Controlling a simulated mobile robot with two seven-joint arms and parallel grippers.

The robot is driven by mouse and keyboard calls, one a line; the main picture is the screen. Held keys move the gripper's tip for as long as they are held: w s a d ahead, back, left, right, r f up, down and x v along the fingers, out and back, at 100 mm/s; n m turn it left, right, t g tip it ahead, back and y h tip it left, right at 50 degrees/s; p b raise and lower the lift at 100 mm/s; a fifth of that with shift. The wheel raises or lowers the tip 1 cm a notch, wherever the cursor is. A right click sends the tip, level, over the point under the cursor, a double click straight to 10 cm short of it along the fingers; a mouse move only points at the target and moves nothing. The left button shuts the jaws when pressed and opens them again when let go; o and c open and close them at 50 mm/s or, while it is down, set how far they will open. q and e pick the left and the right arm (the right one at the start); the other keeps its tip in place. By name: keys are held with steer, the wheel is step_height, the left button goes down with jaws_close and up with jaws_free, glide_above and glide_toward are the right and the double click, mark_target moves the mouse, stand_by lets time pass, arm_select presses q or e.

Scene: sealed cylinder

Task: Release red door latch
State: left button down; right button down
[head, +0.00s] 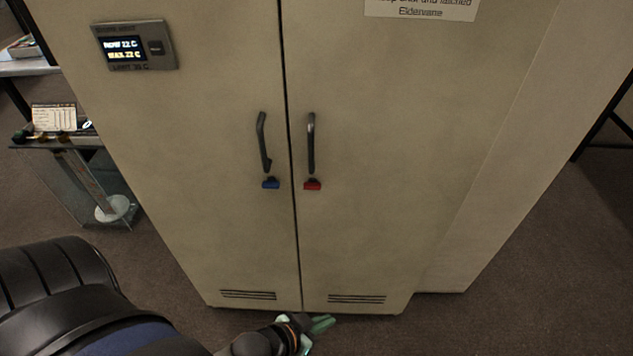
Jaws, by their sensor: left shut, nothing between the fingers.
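The red latch (312,184) is a small red tab on the right cabinet door (390,180), just below that door's dark vertical handle (311,143). A blue latch (270,183) sits at about the same height on the left door (205,170), below its own dark handle (263,142). Both doors look closed, with a thin dark seam between them. My left gripper (322,324) shows green fingers, shut and empty, at the bottom of the view, far below the red latch and apart from it. My right gripper is not in view.
A display panel (135,47) is on the left door's upper part. A label (420,8) is at the top of the right door. A small stand (90,180) with items stands left of the cabinet. Carpet (540,270) is clear at right.

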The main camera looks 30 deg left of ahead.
arm_select(q)
steer(key=w+d+r+n+g+h+b, duration=0.1)
steer(key=w+d+r+b, duration=0.35)
steer(key=w+r, duration=0.9)
steer(key=s+a+r+n+y, duration=0.1)
steer(key=a+r+n+y, duration=0.6)
steer(key=a+r, duration=0.6)
steer(key=shift+s+a+g+y, duration=0.3)
steer(key=shift+a+y, duration=0.5)
steer(key=shift+a, duration=0.1)
steer(key=shift+f+b, duration=0.1)
steer(key=shift+b, duration=0.2)
